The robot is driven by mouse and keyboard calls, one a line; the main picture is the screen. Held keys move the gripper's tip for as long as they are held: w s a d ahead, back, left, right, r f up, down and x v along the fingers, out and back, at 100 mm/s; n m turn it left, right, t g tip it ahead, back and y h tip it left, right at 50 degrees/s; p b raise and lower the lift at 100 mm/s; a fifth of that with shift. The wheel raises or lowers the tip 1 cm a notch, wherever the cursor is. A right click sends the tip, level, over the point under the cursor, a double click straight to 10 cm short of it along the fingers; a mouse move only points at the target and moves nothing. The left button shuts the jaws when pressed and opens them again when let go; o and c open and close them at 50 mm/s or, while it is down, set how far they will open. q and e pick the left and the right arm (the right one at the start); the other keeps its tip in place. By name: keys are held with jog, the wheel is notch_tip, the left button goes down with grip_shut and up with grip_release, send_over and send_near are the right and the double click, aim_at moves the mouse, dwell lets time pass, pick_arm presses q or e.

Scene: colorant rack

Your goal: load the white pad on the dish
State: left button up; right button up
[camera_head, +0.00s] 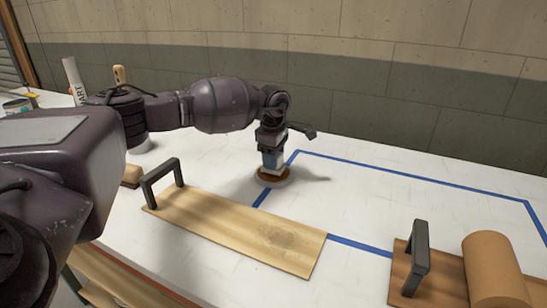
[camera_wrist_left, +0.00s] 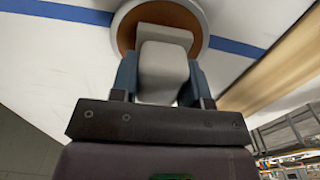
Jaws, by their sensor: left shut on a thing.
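My left gripper (camera_head: 271,157) points down and is shut on the white pad (camera_wrist_left: 162,72), a pale block between its two blue-grey fingers. The pad's lower end shows in the head view (camera_head: 272,171), right over the dish (camera_head: 272,179). The dish is small and round, with a brown inside and a pale rim; it also shows in the left wrist view (camera_wrist_left: 126,32), behind the pad. I cannot tell whether the pad touches the dish's bottom. My right gripper is out of view.
A light wooden board (camera_head: 235,231) with a dark handle (camera_head: 163,178) lies in front of the dish. A brown board with a dark handle (camera_head: 418,257) and a tan cylinder (camera_head: 494,270) are at front right. Blue tape (camera_head: 410,176) outlines clear white table (camera_head: 380,205) to the right.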

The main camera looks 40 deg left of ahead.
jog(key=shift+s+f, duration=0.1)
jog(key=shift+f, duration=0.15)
pick_arm(q)
jog(key=shift+f, duration=0.35)
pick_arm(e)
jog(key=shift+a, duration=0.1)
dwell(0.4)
pick_arm(q)
jog(key=shift+f, duration=0.25)
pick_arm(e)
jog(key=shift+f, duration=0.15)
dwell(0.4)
pick_arm(q)
jog(key=shift+r, duration=0.15)
jog(key=shift+r+p, duration=0.4)
jog(key=shift+r, duration=1.5)
jog(key=shift+r+p, duration=0.4)
jog(key=shift+r, duration=1.15)
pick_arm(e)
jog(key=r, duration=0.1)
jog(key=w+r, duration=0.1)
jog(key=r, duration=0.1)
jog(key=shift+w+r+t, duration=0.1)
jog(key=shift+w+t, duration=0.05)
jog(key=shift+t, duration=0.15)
